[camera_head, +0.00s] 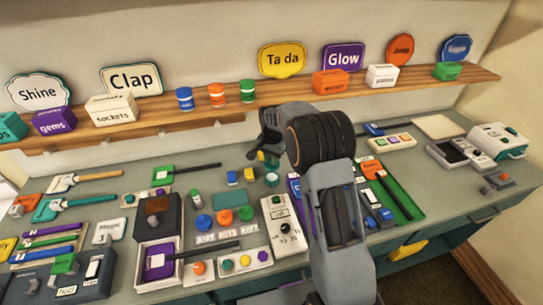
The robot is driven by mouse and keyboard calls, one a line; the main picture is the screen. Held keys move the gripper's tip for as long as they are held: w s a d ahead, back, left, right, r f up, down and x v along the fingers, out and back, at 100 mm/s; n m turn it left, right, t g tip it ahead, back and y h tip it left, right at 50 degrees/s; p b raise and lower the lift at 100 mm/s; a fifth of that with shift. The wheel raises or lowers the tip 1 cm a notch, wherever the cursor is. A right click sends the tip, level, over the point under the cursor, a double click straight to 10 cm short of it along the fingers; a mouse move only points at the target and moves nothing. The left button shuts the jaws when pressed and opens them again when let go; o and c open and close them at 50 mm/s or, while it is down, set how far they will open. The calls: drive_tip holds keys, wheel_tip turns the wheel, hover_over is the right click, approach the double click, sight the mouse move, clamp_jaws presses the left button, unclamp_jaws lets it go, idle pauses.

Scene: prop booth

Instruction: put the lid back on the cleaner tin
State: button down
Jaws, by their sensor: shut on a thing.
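My gripper (266,152) is over the middle of the bench, partly hidden by my own wrist. A small teal round tin (271,180) stands on the bench just below the fingertips and looks like the cleaner tin. The view is too small to tell whether the held thing touches the tin.
A wooden shelf (290,97) with signs, boxes and small tins runs behind my gripper. Coloured round pieces (225,216) and a white dial box (284,228) stand close in front of the tin. A green tray (390,190) lies to the right, beyond my arm.

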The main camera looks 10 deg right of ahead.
drive_tip(key=shift+f+b, duration=1.85)
drive_tip(key=shift+f, duration=1.15)
drive_tip(key=shift+f, duration=0.15)
idle(0.4)
drive_tip(key=c, duration=0.5)
unclamp_jaws()
drive_tip(key=shift+r, duration=0.2)
drive_tip(key=shift+r+p, duration=2.05)
drive_tip(key=shift+r, duration=1.3)
drive_tip(key=shift+c, duration=0.3)
